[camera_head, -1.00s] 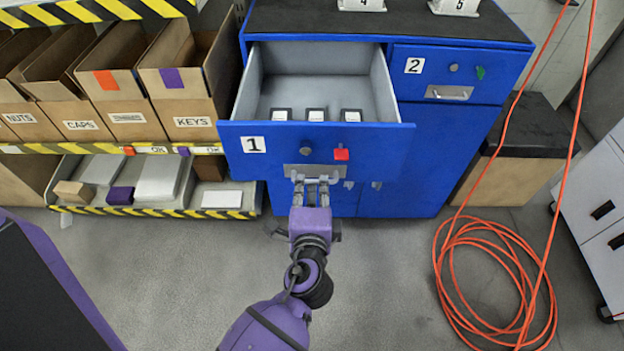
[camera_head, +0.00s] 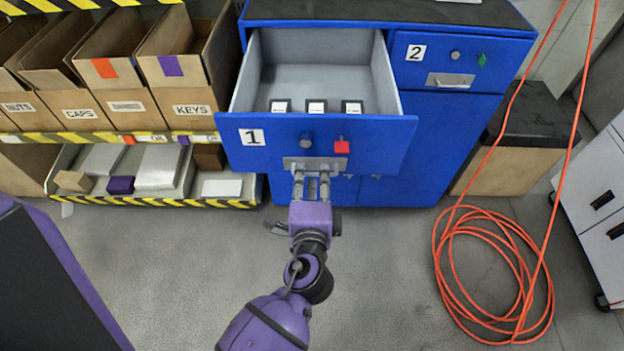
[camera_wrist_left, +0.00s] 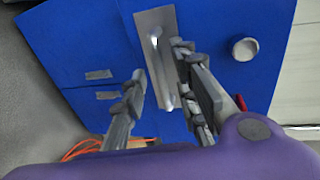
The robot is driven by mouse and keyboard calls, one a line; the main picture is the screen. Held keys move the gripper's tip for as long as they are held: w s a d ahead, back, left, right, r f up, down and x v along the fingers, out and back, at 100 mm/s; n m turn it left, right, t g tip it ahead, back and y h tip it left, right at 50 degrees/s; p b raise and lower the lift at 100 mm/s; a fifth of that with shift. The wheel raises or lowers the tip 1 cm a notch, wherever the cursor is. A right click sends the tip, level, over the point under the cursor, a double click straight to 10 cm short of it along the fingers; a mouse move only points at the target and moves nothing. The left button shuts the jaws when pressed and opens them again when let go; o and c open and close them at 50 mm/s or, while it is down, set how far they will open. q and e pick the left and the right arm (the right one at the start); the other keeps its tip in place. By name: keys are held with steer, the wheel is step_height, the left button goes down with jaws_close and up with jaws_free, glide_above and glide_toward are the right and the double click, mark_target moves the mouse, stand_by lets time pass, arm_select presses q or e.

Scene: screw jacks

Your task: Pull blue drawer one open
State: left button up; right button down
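Blue drawer one (camera_head: 375,150) stands well out of the blue cabinet, with its grey inside exposed. Its front carries a "1" label, a round knob, a red tag and a metal handle plate (camera_head: 315,165). The handle (camera_wrist_left: 157,62) also shows in the left wrist view. My left gripper (camera_head: 311,180) is at the handle, its two fingers spread. In the left wrist view the left gripper (camera_wrist_left: 163,92) has one finger apart from the handle on the left and the other close along its right side; contact there is unclear. My right gripper is out of view.
Three small dark-and-white blocks (camera_head: 316,106) lie in the drawer. Drawer two (camera_head: 430,65) is shut at the right. A shelf with cardboard boxes (camera_head: 190,90) stands left. An orange cable (camera_head: 490,260) lies coiled on the floor at right. The floor around my arm is clear.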

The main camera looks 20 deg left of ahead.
mark_target(314, 137)
arm_select(q)
steer(key=shift+r, duration=0.1)
steer(key=o, duration=0.8)
steer(key=r, duration=0.6)
steer(key=w+r, duration=0.1)
steer(key=r, duration=0.2)
steer(key=shift+r, duration=0.2)
steer(key=shift+s+r, duration=0.45)
steer(key=shift+r, duration=0.2)
steer(key=c, duration=0.6)
steer(key=shift+s, duration=0.2)
steer(key=shift+c, duration=1)
steer(key=shift+w+f, duration=0.25)
steer(key=shift+f, duration=0.15)
steer(key=shift+s, duration=0.2)
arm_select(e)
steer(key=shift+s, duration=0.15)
